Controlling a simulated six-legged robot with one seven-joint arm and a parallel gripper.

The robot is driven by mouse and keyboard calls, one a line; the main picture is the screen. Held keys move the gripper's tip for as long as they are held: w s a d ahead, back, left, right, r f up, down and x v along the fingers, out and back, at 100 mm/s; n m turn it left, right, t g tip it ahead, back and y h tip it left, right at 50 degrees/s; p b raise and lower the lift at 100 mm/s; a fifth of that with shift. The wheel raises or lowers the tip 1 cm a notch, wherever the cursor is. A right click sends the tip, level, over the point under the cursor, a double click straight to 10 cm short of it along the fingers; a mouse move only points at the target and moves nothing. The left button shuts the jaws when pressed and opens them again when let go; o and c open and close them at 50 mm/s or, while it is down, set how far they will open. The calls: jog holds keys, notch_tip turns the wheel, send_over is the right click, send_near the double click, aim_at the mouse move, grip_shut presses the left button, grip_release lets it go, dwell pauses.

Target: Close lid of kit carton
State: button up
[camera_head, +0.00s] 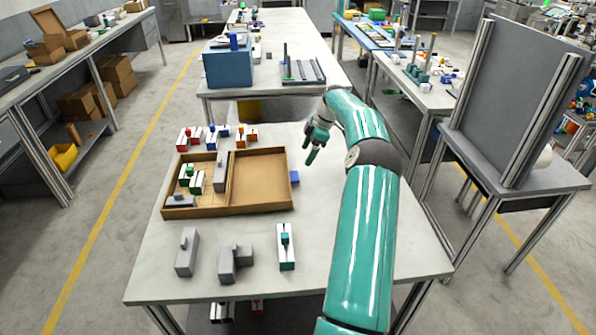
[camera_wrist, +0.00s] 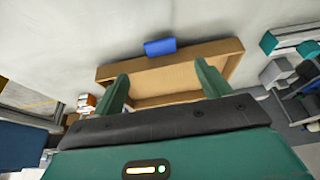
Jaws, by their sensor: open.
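The brown kit carton lies open on the white table in the head view. Its left half, the box part (camera_head: 193,211), holds several grey, green and white blocks. Its lid (camera_head: 260,180) is folded out flat to the right, with a blue tab (camera_head: 294,177) at its right edge. In the wrist view the lid (camera_wrist: 165,80) is ahead of my gripper, with the blue tab (camera_wrist: 160,47) at its far edge. My gripper (camera_head: 312,146) is open and empty, above the table to the right of the lid's far corner. Its fingers (camera_wrist: 162,85) appear spread in front of the lid in the wrist view.
Grey blocks (camera_head: 187,252) and a teal-white block (camera_head: 286,247) stand in front of the carton. Small red, blue and orange parts (camera_head: 212,137) stand behind it. The table (camera_head: 330,240) is bare right of the lid, apart from my arm above it.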

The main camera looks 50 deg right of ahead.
aim_at(295, 176)
jog(key=x, duration=0.9)
jog(key=shift+w+a+f, duration=0.1)
jog(key=shift+w+f, duration=0.05)
jog(key=c, duration=1.4)
